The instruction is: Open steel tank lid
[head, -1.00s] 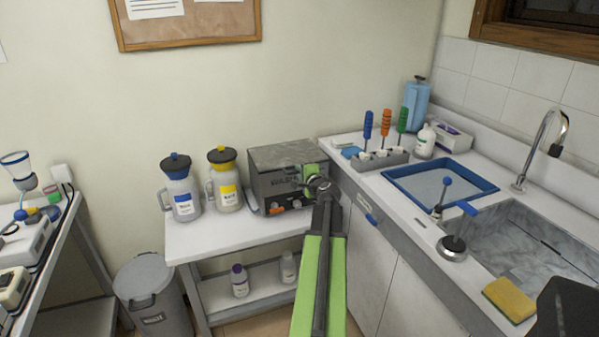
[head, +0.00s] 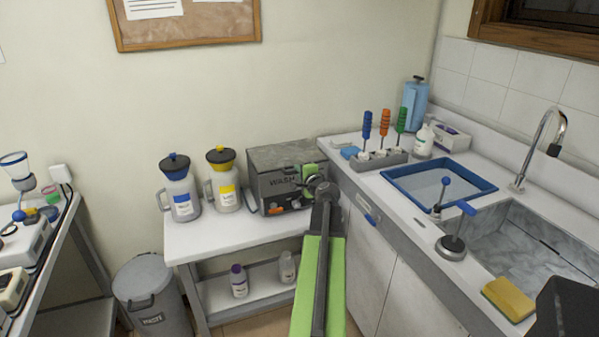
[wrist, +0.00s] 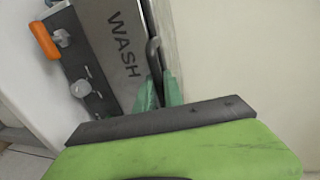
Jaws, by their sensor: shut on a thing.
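The steel tank (head: 268,161), a grey box marked WASH, stands at the right end of the low white table. Its lid (head: 288,152) lies flat across the top and looks closed. My gripper (head: 309,174) is at the tank's front right corner, with its green fingers against the front. In the wrist view, the tank's WASH face (wrist: 118,35) is at the upper left. My gripper (wrist: 159,95) there has its fingers close around the lower end of a thin grey curved handle (wrist: 154,48) along the tank's edge. The exact contact is partly hidden by the fingers.
A blue-lidded jug (head: 181,188) and a yellow-lidded jug (head: 225,181) stand left of the tank. The sink counter (head: 398,200) rises close on the right. An orange knob (wrist: 44,40) sticks out from the tank's front. A grey bin (head: 147,290) stands at lower left.

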